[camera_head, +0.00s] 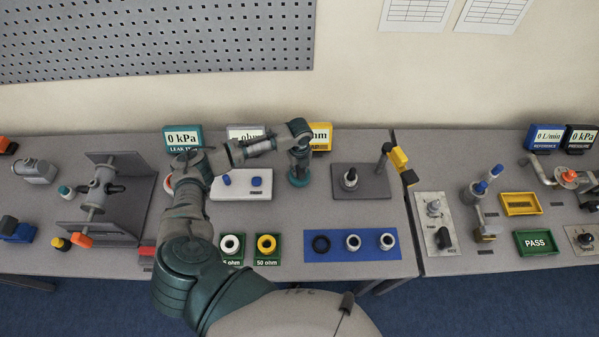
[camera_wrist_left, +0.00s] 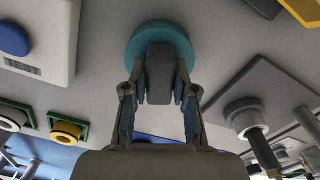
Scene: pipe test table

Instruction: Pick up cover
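The cover is a round teal disc with a dark grey upright handle, seen in the left wrist view (camera_wrist_left: 181,48) at the top middle. My left gripper (camera_wrist_left: 160,85) has its fingers close on both sides of the handle, and they seem to press on it. In the head view my left gripper (camera_head: 299,157) points down at the cover (camera_head: 298,180), right of the white panel. The gripper hides much of the cover, and I cannot tell whether it touches the table. My right gripper is not in view.
Right of the cover stands a dark grey plate (camera_head: 375,187) with a post. The white panel (camera_head: 236,189) with blue knobs lies to its left. In front are a blue mat (camera_head: 338,255) with rings and green ring trays (camera_head: 267,261). Display boxes (camera_head: 182,138) stand behind.

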